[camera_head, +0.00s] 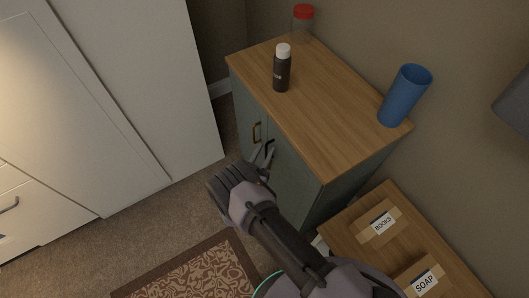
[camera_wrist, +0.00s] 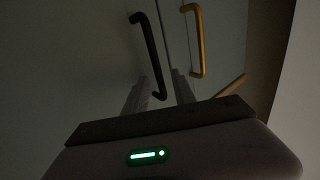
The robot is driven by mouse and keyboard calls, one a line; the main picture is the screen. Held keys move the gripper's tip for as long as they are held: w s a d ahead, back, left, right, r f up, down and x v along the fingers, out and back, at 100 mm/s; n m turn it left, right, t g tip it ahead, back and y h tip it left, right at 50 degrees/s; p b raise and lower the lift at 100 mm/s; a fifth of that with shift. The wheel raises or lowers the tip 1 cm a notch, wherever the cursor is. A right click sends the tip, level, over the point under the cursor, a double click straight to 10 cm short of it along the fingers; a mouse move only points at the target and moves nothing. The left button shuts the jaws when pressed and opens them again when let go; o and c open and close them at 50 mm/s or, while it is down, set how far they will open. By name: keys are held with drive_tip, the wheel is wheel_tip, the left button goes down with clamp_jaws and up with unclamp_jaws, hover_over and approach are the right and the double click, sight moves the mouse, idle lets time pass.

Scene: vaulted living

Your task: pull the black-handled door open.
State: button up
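The cabinet has two grey-green doors. The black-handled door (camera_wrist: 85,60) fills the left of the wrist view, and it is the nearer door (camera_head: 297,172) in the head view. It looks shut. Its black bar handle (camera_wrist: 149,50) also shows in the head view (camera_head: 270,147), partly beside my fingers. My gripper (camera_head: 263,158) is in front of this door. In the wrist view its two fingers (camera_wrist: 158,90) are apart, with the handle's lower end between them in the picture. I cannot tell whether they touch it.
The other door carries a brass handle (camera_wrist: 197,40) close beside the black one. On the wooden cabinet top (camera_head: 315,110) stand a dark bottle (camera_head: 282,73), a red-lidded jar (camera_head: 302,25) and a blue cup (camera_head: 404,96). A low table with boxes (camera_head: 378,222) is at right. Carpet (camera_head: 165,225) lies open in front.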

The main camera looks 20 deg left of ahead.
drive_tip(key=shift+c, duration=0.2)
clamp_jaws()
idle(1.1)
